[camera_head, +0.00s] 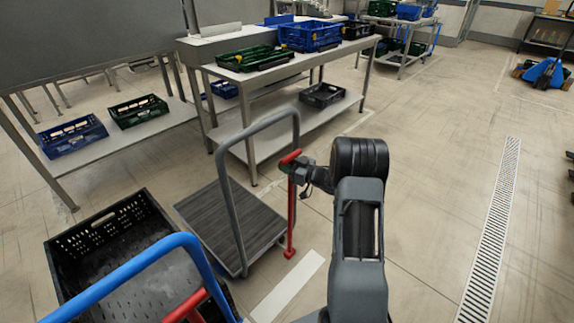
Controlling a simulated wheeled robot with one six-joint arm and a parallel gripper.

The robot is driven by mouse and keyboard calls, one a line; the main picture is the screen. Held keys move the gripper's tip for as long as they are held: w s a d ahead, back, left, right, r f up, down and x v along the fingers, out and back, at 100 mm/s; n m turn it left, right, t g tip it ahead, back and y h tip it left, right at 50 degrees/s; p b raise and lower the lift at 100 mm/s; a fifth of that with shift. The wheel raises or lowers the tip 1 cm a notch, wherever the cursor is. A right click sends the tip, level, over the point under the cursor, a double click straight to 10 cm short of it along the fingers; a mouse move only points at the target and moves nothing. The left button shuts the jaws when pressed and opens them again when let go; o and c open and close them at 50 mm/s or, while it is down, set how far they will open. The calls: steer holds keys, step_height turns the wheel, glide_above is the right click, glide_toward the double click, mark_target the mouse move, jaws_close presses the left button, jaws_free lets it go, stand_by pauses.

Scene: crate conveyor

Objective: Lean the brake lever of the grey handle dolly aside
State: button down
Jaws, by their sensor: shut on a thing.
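The grey handle dolly (228,198) stands on the floor left of my arm, with a dark ribbed deck and a grey tube handle rising at its near right side. Its red brake lever (291,215) stands close to upright beside the handle, with a short red grip across the top. My gripper (293,170) is at the upper part of the lever, just below the red grip, and is shut on it. The fingertips are small and partly hidden by the lever and wrist.
A blue handle (165,262) with another red lever (187,305) stands at the near left, by a large black crate (95,235). A metal table (285,68) with green and blue crates stands behind the dolly.

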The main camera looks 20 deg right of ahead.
steer(key=s+a+f+n+b, duration=0.1)
steer(key=s+a, duration=0.1)
steer(key=a, duration=0.4)
steer(key=s+a+n+b, duration=0.1)
steer(key=s+a, duration=0.2)
steer(key=a, duration=0.2)
steer(key=shift+s+a+f+g, duration=0.25)
steer(key=shift+a+f+g, duration=0.05)
steer(key=shift+a+f, duration=0.05)
steer(key=shift+a+n, duration=0.15)
steer(key=shift+n, duration=0.15)
steer(key=c, duration=1.1)
jaws_free()
steer(key=shift+a, duration=0.2)
steer(key=shift+o, duration=1)
steer(key=shift+d, duration=0.1)
steer(key=shift+d+r, duration=0.1)
steer(key=shift+d, duration=0.05)
